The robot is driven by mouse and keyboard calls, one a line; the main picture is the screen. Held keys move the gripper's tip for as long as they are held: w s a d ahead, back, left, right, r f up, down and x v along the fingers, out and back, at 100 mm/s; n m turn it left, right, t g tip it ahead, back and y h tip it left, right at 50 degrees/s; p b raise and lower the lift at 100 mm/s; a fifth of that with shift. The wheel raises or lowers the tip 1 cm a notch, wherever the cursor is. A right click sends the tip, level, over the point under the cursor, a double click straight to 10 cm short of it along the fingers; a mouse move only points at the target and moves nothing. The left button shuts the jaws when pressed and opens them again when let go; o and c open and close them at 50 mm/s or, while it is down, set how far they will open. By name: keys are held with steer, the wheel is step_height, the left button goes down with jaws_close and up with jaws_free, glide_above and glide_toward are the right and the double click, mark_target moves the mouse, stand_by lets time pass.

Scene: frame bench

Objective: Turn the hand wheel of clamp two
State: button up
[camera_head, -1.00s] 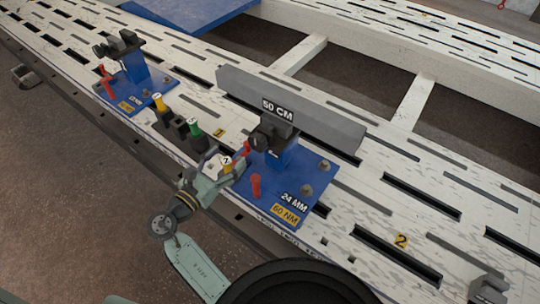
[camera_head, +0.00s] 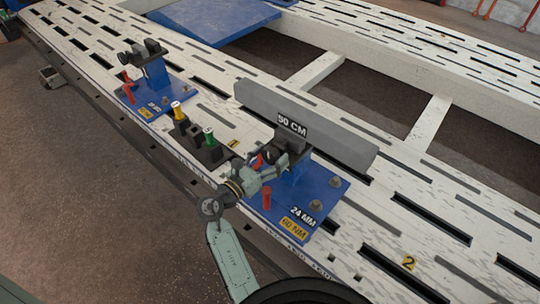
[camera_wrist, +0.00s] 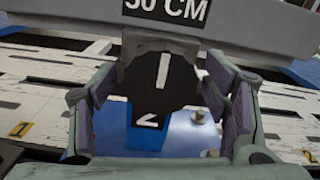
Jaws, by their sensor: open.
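Clamp two is the near clamp, on a blue base plate (camera_head: 327,190) with "24 MM" and "60 NM" labels. Its dark hand wheel (camera_head: 277,151) faces the front side, partly hidden by my gripper (camera_head: 268,170) in the head view. In the wrist view the black hand wheel (camera_wrist: 152,88) carries a white line and a white "2". My gripper (camera_wrist: 160,92) is open there, with one finger on each side of the wheel. Gaps show beside the wheel's lower part; I cannot tell whether its upper sides touch the fingers.
A grey beam (camera_head: 340,137) marked "50 CM" lies behind the wheel. A red upright handle (camera_head: 266,198) stands on the plate close to my gripper. Yellow (camera_head: 178,110) and green (camera_head: 209,137) capped items stand in black holders to the left. Another clamp (camera_head: 153,72) stands farther left.

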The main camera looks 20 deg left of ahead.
steer(key=c, duration=1.2)
steer(key=shift+o, duration=0.2)
steer(key=shift+m, duration=0.8)
steer(key=o, duration=1.2)
steer(key=shift+c, duration=0.2)
steer(key=v, duration=1.2)
